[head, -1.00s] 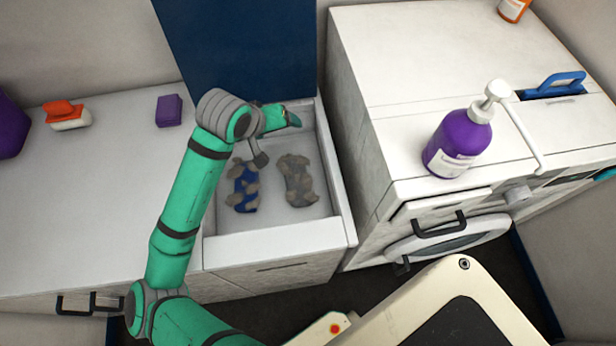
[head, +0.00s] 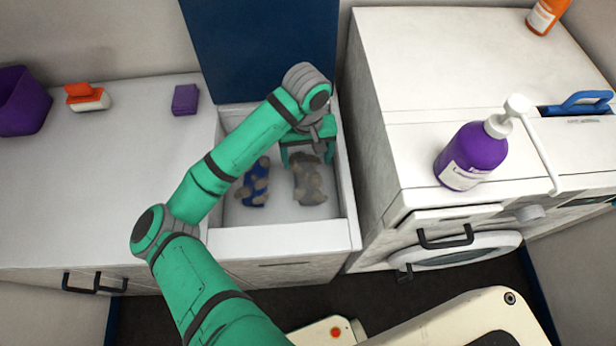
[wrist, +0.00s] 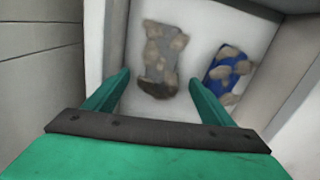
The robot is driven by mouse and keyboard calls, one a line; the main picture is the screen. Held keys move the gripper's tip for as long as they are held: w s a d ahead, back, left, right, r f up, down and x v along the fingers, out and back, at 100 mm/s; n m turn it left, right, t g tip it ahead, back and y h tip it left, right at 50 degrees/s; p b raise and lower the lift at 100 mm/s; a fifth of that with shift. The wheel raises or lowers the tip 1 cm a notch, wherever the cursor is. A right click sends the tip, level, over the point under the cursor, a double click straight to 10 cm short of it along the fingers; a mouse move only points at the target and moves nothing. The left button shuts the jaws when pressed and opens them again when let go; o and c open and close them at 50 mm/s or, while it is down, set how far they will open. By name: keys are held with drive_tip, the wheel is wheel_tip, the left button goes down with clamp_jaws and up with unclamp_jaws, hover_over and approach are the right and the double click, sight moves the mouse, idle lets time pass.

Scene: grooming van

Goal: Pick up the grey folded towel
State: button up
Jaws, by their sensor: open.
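The grey folded towel (head: 308,179) lies flat in the white tub, with tan blotches on it. It also shows in the wrist view (wrist: 162,62), ahead of my fingers and a little left of centre, with a darker patch at its near end. My gripper (head: 306,158) is open and empty over the back part of the tub, above the towel's far end. In the wrist view my gripper's two green fingers (wrist: 160,90) are spread apart, with the towel beyond them. A gap to the towel seems to remain, though its height is hard to judge.
A blue blotched towel (head: 256,182) lies left of the grey one in the tub (head: 290,238), whose walls surround both. A raised dark blue lid (head: 262,45) stands behind. A purple pump bottle (head: 472,157) stands on the white cabinet (head: 440,60) at right.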

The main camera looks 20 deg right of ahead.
sight(306, 175)
drive_tip(key=f, duration=0.9)
drive_tip(key=shift+a+f, duration=0.15)
drive_tip(key=shift+a, duration=0.05)
drive_tip(key=c, duration=1.2)
drive_tip(key=shift+o, duration=0.2)
